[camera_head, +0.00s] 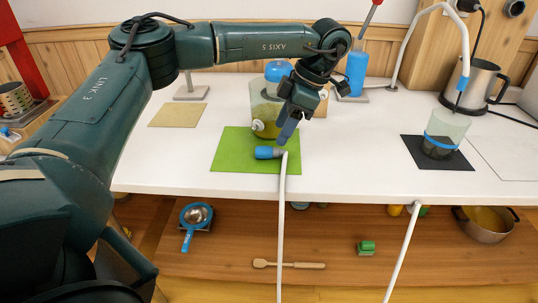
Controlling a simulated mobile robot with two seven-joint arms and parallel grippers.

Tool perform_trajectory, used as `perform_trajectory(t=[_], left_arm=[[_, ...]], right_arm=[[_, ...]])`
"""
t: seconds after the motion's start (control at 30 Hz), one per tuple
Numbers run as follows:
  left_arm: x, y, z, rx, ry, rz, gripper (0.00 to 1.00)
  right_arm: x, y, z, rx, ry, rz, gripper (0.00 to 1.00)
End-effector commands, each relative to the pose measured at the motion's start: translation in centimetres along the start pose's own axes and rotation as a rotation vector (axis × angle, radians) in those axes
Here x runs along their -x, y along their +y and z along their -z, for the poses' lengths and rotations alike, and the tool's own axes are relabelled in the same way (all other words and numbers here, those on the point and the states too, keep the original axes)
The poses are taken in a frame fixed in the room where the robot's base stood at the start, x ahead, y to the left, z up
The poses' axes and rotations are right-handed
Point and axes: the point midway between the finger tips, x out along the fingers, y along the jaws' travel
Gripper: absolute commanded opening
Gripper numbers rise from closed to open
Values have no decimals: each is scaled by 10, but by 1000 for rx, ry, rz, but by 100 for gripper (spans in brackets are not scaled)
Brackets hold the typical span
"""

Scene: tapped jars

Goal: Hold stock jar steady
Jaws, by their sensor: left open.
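A clear jar (258,100) with greenish-yellow contents and a blue lid (279,70) stands upright on a green mat (228,158). A small white tap (257,126) sits low on its front. My left gripper (288,133) is open and points down over the mat, in front of the jar's right side. It hides part of the jar, and I cannot tell whether it touches the jar. A blue hose end (268,152) is on the mat just below the gripper. My right gripper is out of view.
A white hose (281,215) hangs over the table's front edge. At right, a glass jar with a blue band (445,132) stands on a black mat (412,152), near a steel kettle (478,85). A blue bottle (356,72) stands behind. Bare white table (345,150) lies between the mats.

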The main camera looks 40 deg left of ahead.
Motion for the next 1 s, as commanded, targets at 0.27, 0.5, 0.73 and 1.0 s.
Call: perform_trajectory(t=[0.27,0.5,0.73,1.0], left_arm=[[-33,-4,-6,-1,1,1,53],[-55,-5,-6,1,-1,1,53],[-55,-5,-6,1,-2,0,52],[-55,-5,-6,1,-2,1,30]], right_arm=[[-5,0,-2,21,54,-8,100],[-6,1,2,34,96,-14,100],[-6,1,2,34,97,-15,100],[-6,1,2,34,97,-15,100]])
